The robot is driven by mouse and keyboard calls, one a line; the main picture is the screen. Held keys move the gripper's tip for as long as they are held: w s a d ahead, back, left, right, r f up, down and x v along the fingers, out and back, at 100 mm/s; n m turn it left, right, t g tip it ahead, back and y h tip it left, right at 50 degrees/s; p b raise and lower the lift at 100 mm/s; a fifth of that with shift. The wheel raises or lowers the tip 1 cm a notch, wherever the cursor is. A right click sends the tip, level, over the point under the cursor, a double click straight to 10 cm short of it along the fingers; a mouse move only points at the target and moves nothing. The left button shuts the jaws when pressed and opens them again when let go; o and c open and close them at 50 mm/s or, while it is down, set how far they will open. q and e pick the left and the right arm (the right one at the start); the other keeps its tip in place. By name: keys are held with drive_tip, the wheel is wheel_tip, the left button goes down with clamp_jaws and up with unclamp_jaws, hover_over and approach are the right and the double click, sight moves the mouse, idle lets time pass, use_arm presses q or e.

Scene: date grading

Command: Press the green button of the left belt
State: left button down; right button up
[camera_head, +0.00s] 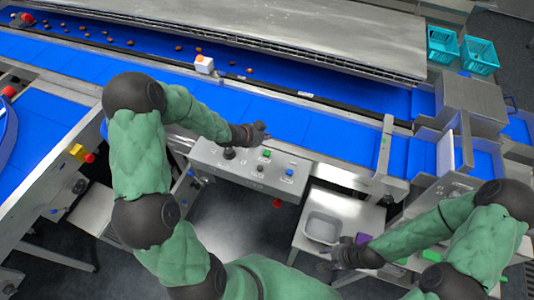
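A grey control panel (215,165) sits at the front of the blue belt, in the middle of the head view. It carries a small green button (266,154), a blue button (290,172) and a black knob (229,153). My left gripper (266,131) hangs just behind and above the green button, apart from it in the picture; its exact height and finger opening are unclear. My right gripper (325,256) is near a grey tray at the lower right, and its fingers are too small to read. No label tells which belt the panel serves.
Blue belts (280,120) run across behind the panel, with several brown dates (179,48) on the far one. A red button (277,203) sticks out below the panel. A grey tray (322,228) stands on a side table. Teal crates (479,55) stand at the back right.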

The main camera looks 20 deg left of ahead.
sight(266, 154)
use_arm(q)
drive_tip(key=shift+f+b, duration=3.35)
drive_tip(key=shift+f, duration=0.7)
drive_tip(key=shift+f, duration=0.15)
drive_tip(key=shift+f+b, duration=0.3)
drive_tip(key=shift+b, duration=0.1)
drive_tip(key=shift+f+b, duration=0.4)
drive_tip(key=shift+r, duration=0.1)
drive_tip(key=shift+r+p, duration=0.75)
drive_tip(key=shift+r, duration=0.1)
wheel_tip(266, 154, up, 5)
drive_tip(key=p, duration=0.4)
